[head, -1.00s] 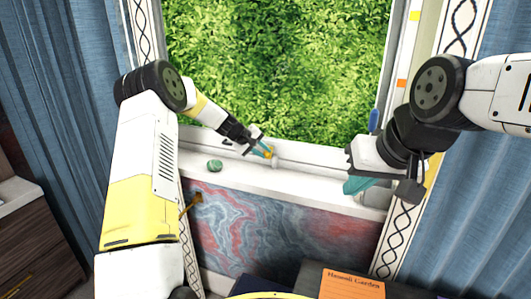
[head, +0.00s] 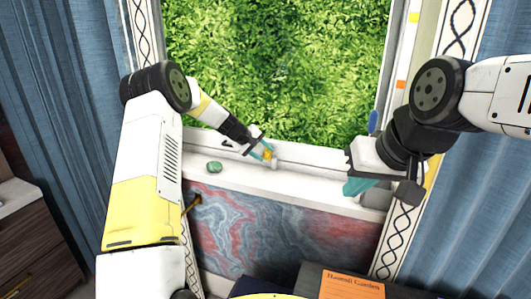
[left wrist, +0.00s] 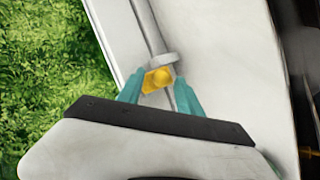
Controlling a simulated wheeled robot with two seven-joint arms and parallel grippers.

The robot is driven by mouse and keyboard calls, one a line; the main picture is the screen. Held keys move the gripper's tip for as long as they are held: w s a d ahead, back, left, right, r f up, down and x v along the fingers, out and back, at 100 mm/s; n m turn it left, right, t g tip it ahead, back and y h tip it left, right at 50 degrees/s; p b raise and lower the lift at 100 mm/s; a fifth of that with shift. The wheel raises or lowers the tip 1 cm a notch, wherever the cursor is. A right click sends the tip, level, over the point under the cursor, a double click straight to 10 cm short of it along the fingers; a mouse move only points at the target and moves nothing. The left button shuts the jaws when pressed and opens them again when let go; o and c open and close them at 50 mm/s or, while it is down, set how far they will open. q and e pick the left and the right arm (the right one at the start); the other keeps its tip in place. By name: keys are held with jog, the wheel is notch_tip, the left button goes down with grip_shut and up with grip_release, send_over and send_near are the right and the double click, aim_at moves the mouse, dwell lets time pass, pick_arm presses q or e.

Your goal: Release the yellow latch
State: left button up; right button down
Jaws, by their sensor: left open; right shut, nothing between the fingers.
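The yellow latch (head: 267,155) is a small block on the lower rail of the window frame. In the left wrist view the latch (left wrist: 158,80) sits by a grey round fitting (left wrist: 163,61). My left gripper (head: 262,151) is open, with its teal fingertips on either side of the latch. In the left wrist view the fingers of my left gripper (left wrist: 160,90) reach up to the latch with a gap between them; whether they touch it I cannot tell. My right gripper (head: 357,186) is shut and empty above the right part of the sill.
A green stone-like object (head: 214,167) lies on the white sill (head: 310,182), left of the latch. A blue piece (head: 373,121) is on the right window frame. An orange book (head: 352,285) lies below at the front. The sill between my grippers is clear.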

pick_arm(q)
jog(key=shift+a, duration=0.1)
jog(key=v, duration=0.7)
jog(key=shift+s+r, duration=0.2)
jog(key=shift+r, duration=0.1)
jog(key=shift+a, duration=0.1)
